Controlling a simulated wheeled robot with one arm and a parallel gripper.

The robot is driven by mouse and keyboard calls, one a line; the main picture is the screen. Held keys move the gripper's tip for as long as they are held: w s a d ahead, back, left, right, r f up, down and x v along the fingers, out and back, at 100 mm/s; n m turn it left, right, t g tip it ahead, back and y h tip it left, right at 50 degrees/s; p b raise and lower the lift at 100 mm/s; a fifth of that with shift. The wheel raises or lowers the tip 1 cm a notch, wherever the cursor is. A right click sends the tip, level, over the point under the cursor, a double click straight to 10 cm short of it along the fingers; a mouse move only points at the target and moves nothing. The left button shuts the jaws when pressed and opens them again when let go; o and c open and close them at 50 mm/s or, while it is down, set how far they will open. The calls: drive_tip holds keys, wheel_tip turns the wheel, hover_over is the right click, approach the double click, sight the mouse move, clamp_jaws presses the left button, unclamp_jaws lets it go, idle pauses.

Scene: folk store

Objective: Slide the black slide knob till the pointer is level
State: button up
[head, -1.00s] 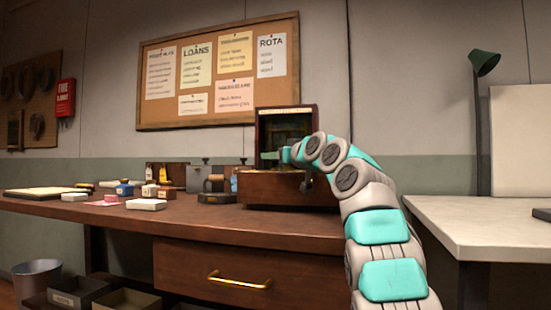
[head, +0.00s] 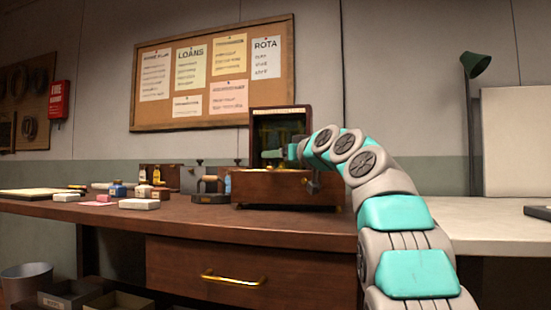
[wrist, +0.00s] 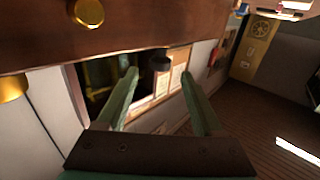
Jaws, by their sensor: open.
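A wooden case (head: 275,192) with a raised, dark-fronted upper part stands on the brown desk. My gripper (head: 292,152) is in front of that upper part, largely hidden by my own arm in the head view. In the wrist view my gripper (wrist: 160,76) has its two green fingers spread apart. A short black knob (wrist: 160,62) shows between the fingertips, with visible gaps to both fingers. I cannot tell how deep it lies between them. I cannot make out the pointer in either view.
Small bottles and boxes stand on the desk (head: 200,224) left of the case. A pale counter (head: 470,215) with a green lamp (head: 476,64) is at the right.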

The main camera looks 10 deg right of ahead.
drive_tip(key=shift+v, duration=1.4)
